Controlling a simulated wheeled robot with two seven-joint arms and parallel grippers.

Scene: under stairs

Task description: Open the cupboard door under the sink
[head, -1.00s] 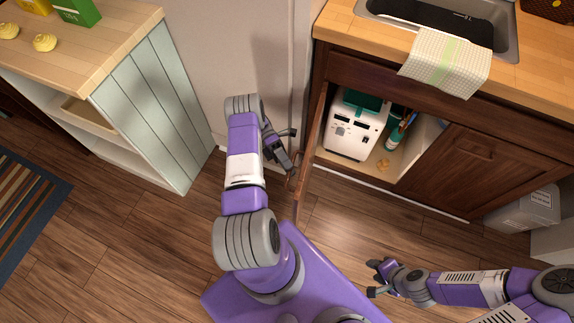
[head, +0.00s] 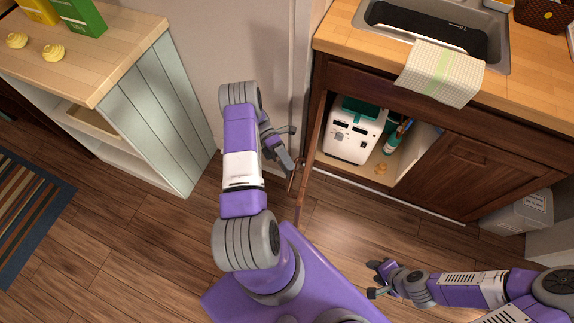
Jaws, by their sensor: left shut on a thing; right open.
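The left cupboard door (head: 312,153) under the sink (head: 440,28) stands wide open, seen nearly edge-on, swung out toward me. My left gripper (head: 291,168) is at the handle on the door's outer face and is shut on it; the fingertips are small and partly hidden. The open cupboard shows a white box-like machine (head: 350,138) with a teal top and a bottle (head: 392,141) beside it. The right cupboard door (head: 468,172) is shut. My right gripper (head: 376,280) is open and empty, low over the floor in front of the cupboard.
A checked towel (head: 440,72) hangs over the counter edge above the opening. A wooden-topped shelf unit (head: 120,62) stands at the left. A pale bin (head: 520,211) stands right of the cupboard. The wooden floor in front of the cupboard is clear.

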